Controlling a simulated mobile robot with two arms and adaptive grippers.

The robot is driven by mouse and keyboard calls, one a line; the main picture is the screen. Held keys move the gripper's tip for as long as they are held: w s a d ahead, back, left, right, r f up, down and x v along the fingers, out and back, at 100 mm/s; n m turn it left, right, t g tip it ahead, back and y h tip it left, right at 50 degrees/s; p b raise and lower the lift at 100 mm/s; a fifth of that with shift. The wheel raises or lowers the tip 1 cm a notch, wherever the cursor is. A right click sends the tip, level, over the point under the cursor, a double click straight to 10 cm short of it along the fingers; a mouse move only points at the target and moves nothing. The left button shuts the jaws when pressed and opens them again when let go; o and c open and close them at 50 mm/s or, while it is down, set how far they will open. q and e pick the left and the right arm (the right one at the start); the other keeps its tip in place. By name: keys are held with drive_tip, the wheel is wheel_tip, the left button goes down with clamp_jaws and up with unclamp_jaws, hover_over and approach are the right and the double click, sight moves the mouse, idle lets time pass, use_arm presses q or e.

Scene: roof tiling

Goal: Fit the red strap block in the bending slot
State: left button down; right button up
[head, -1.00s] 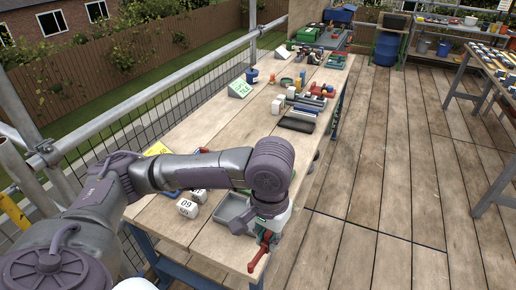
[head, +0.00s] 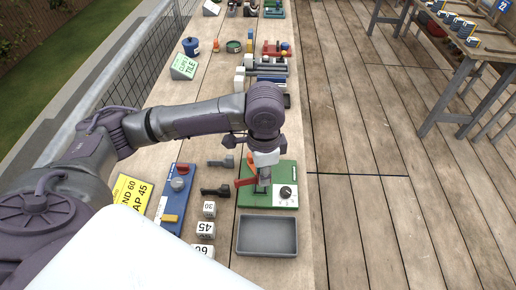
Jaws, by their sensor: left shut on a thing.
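My left gripper (head: 265,155) points down over the green bending fixture (head: 285,173), which has a black-and-white dial on its right side. The gripper is shut on the red strap block (head: 246,181), whose red arm sticks out to the left below the jaws. The grip itself is mostly hidden by the wrist and a white part. The bending slot is hidden under the gripper and a grey upright piece. I cannot tell whether the block is in the slot or above it. My right gripper is not in view.
A grey tray (head: 267,235) lies in front of the fixture. White numbered cubes (head: 205,229), dark tools (head: 215,190) and a blue fixture (head: 175,197) stand to the left. A yellow card (head: 131,192) lies further left. Coloured parts (head: 265,72) lie behind.

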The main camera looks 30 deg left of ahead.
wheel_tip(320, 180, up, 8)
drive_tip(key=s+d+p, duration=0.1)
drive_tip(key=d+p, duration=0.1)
drive_tip(key=p, duration=0.5)
use_arm(q)
drive_tip(key=w+a+f+m+b, duration=0.1)
drive_tip(key=w+f+m, duration=0.1)
drive_tip(key=m, duration=0.5)
drive_tip(key=w+a+f+m+b, duration=0.1)
drive_tip(key=f+m+b, duration=0.1)
drive_tip(key=f+m, duration=0.2)
drive_tip(key=w+a+f+m+b, duration=0.1)
drive_tip(key=w+f+m+b, duration=0.1)
drive_tip(key=m, duration=0.8)
drive_tip(key=shift+w+a+f, duration=0.25)
drive_tip(key=shift+w+f, duration=0.05)
drive_tip(key=shift+f, duration=0.2)
drive_tip(key=shift+f+b, duration=0.7)
drive_tip(key=shift+f, duration=0.5)
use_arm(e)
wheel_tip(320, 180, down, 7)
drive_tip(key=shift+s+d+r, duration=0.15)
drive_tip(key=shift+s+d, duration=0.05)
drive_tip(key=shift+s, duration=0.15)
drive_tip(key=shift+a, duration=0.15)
use_arm(q)
drive_tip(key=shift+r+p, duration=0.1)
drive_tip(key=shift+p, duration=0.25)
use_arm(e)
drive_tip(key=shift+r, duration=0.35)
